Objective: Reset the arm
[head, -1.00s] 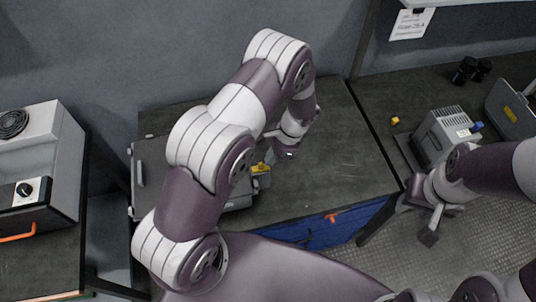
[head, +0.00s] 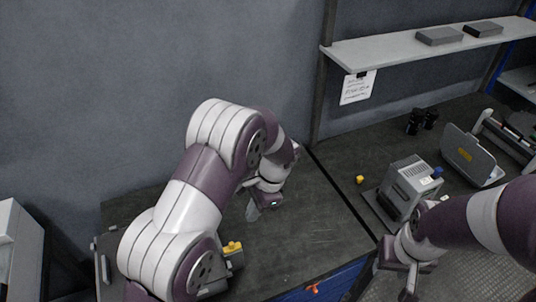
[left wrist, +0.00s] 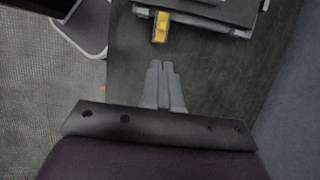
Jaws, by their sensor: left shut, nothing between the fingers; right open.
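My left arm reaches over the dark workbench (head: 310,228) in the head view. My left gripper (head: 253,212) hangs above the bench surface, partly hidden behind the arm's own links. In the left wrist view its two fingers (left wrist: 161,72) are together with nothing between them. My right gripper (head: 398,280) is at the lower right in front of the bench edge, beside the grey device. It is open and holds nothing.
A yellow part (head: 233,247) shows beside my left arm, also in the left wrist view (left wrist: 161,27). A grey device with a blue knob (head: 410,188), a small yellow block (head: 360,179) and black cylinders (head: 422,120) stand right. A shelf (head: 400,48) is on the wall.

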